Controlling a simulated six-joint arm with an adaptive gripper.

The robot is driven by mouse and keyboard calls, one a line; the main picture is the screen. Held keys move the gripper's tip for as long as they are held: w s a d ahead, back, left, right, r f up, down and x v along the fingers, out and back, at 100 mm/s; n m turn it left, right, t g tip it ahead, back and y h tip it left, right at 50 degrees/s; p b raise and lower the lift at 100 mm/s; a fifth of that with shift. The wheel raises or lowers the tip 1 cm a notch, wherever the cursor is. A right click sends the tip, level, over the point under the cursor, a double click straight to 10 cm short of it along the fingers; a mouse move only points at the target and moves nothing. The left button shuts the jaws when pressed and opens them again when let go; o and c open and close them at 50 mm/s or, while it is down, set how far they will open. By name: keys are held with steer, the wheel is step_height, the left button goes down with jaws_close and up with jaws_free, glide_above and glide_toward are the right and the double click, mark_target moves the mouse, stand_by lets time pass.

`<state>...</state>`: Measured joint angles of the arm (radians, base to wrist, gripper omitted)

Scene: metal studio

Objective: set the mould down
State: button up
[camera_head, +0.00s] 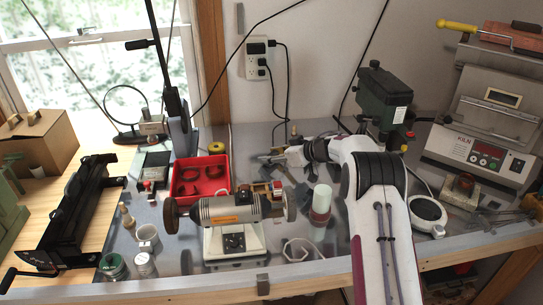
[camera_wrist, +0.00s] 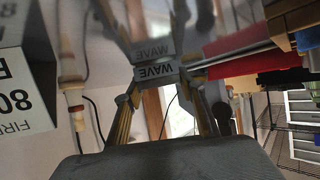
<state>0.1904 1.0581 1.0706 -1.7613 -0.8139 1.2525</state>
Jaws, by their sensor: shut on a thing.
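My gripper (camera_wrist: 160,85) reaches up from the bottom of the wrist view, with a finger on each side of a small grey block marked WAVE, the mould (camera_wrist: 155,72). The fingers are shut on it. A mirrored copy of the block and fingers shows on the shiny bench top, right against the block. The block is at or very close to the bench; I cannot tell if it touches. In the head view my gripper (camera_head: 268,157) points left, low over the bench (camera_head: 330,243) behind the grinder. The mould is too small to make out there.
A red tray (camera_head: 201,191) of dark pieces lies left of my gripper. The bench grinder (camera_head: 232,212) stands in front. A pinkish-white bottle (camera_head: 320,205), a dark green machine (camera_head: 385,100) and a kiln (camera_head: 483,135) stand to the right. A white lettered box (camera_wrist: 22,92) is close in the wrist view.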

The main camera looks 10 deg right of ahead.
steer(key=o, duration=1.4)
steer(key=shift+f, duration=0.1)
steer(key=shift+d+r, duration=0.1)
steer(key=shift+r, duration=0.15)
steer(key=shift+v, duration=5.9)
